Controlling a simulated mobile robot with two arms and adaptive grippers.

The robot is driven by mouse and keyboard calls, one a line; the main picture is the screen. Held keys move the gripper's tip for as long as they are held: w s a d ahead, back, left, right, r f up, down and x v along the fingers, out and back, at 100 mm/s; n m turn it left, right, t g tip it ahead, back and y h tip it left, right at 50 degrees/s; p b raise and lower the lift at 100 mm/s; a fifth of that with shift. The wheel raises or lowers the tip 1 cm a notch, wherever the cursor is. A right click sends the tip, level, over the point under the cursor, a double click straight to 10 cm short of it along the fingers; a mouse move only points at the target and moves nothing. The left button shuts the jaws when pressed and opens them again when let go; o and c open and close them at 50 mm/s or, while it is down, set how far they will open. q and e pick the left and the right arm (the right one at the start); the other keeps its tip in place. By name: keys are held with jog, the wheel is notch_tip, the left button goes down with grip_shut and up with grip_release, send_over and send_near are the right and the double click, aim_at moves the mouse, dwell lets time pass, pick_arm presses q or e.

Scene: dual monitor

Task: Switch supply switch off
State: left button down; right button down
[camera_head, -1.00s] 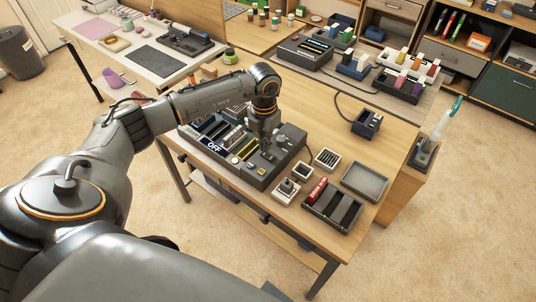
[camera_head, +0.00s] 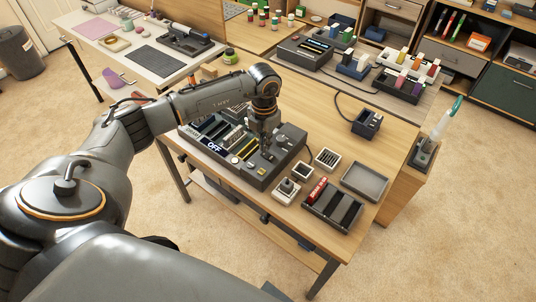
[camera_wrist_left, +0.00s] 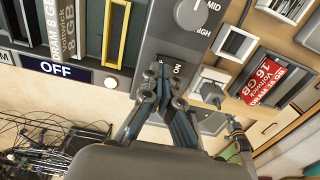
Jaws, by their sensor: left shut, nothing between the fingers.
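The dark control device (camera_head: 235,172) sits on the wooden table in the head view. Its display (camera_head: 214,147) reads OFF, and this display also shows in the left wrist view (camera_wrist_left: 56,70). My left gripper (camera_head: 268,154) is over the right part of the device. In the left wrist view, its closed fingertips (camera_wrist_left: 164,84) are at the panel beside an ON marking (camera_wrist_left: 177,68), with nothing held. The fingers cover the switch area there, so I cannot tell the switch's position or whether they touch it.
A knob (camera_wrist_left: 190,14) marked MID and HIGH is close to the fingers. A small joystick-like unit (camera_head: 286,190), a slotted block (camera_head: 327,159), a black tray with a red module (camera_head: 317,190) and a grey tray (camera_head: 365,181) lie to the right. Bare tabletop is behind the device.

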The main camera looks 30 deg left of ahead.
pick_arm(q)
jog(key=shift+f+b, duration=0.65)
jog(key=shift+f, duration=0.3)
jog(key=shift+r, duration=0.1)
jog(key=shift+r+p, duration=2.4)
jog(key=shift+r, duration=1.1)
jog(key=shift+f, duration=0.1)
